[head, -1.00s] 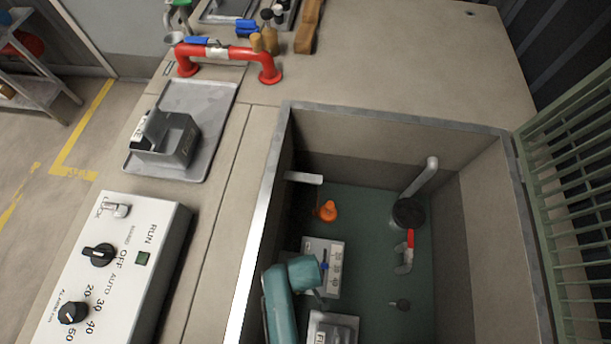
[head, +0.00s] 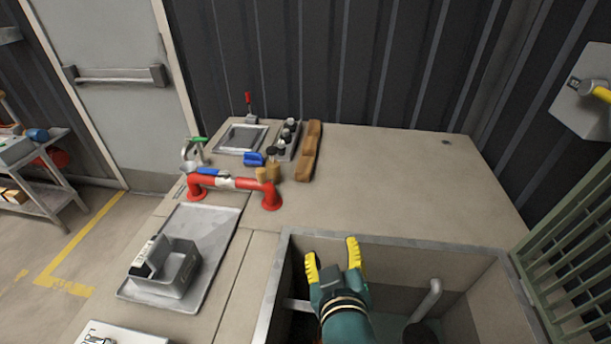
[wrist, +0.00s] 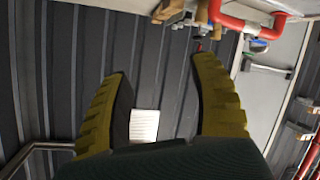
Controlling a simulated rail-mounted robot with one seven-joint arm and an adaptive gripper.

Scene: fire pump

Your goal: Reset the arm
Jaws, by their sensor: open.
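My gripper (head: 332,262) is in the head view at the lower middle, over the back part of the pit. Its two yellow fingers are spread apart and point away toward the back wall. Nothing is between them. In the wrist view my gripper (wrist: 160,105) is also open and empty, with the dark ribbed wall behind it. My teal arm comes up from the bottom edge of the head view.
The pit (head: 284,262) has a raised rim and a grey pipe (head: 428,298) inside. A red pipe (head: 233,184) stands on the bench, left of my gripper. A grey bin (head: 165,268) sits on a tray (head: 208,225). A green grille (head: 575,240) borders the right. The bench behind the pit is mostly clear.

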